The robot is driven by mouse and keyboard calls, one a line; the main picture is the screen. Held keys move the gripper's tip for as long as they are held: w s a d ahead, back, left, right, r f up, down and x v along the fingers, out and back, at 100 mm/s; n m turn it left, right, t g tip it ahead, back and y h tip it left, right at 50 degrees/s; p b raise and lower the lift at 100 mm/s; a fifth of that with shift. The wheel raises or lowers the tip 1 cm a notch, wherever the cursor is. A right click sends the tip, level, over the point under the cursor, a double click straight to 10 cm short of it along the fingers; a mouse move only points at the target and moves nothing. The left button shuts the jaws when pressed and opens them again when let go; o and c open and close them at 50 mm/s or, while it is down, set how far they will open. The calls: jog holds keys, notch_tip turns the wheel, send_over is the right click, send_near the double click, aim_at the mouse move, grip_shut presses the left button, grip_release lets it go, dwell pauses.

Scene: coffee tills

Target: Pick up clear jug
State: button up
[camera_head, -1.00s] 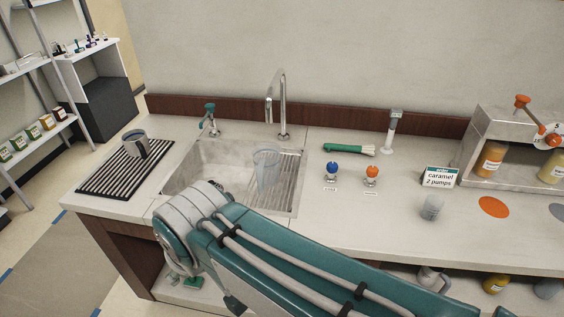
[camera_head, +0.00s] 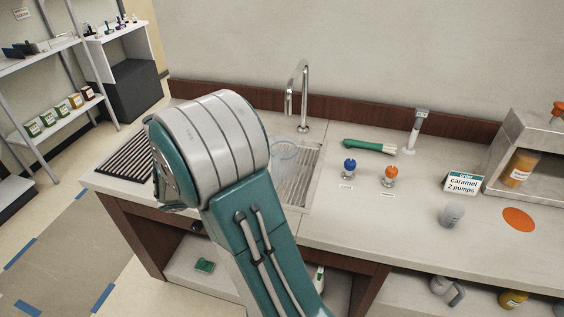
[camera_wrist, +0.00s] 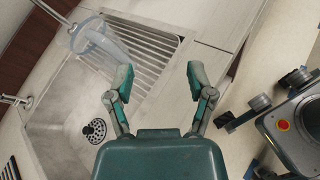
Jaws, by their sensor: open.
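The clear jug (camera_wrist: 97,40) stands in the sink at the upper left of the wrist view, over the edge of the ribbed drainer. In the head view only the jug's rim and upper part (camera_head: 284,152) show beside my arm, which hides the rest. My gripper (camera_wrist: 158,80) is open and empty in the wrist view, with the jug beyond and to the left of its fingers. In the head view my gripper is hidden behind my arm.
The sink (camera_wrist: 62,105) has a drain and a ribbed drainer (camera_wrist: 150,55). A tall tap (camera_head: 301,95) rises behind it.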

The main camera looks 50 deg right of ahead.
aim_at(275, 174)
jog(key=w+f+n+h, duration=0.1)
jog(key=f, duration=0.1)
jog(key=w+d+f+n+t+h, duration=0.1)
jog(key=w+f+n+h, duration=0.2)
jog(key=w+f+n, duration=0.1)
jog(key=shift+w+d+f, duration=0.25)
jog(key=shift+d, duration=0.05)
jog(key=shift+w+d+f+n+t+h, duration=0.2)
jog(key=shift+d+f+n, duration=0.1)
jog(key=shift+d, duration=0.15)
jog(key=shift+w+d+f+n+t+h, duration=0.2)
jog(key=shift+d+f, duration=0.1)
jog(key=shift+d, duration=0.15)
jog(key=d, duration=0.3)
jog(key=shift+s+d, duration=0.4)
jog(key=shift+d, duration=0.65)
jog(key=d, duration=0.5)
jog(key=shift+s+d, duration=0.1)
jog(key=shift+d, duration=0.15)
jog(key=shift+a, duration=0.15)
jog(key=shift+a, duration=0.1)
jog(key=c, duration=0.4)
grip_shut()
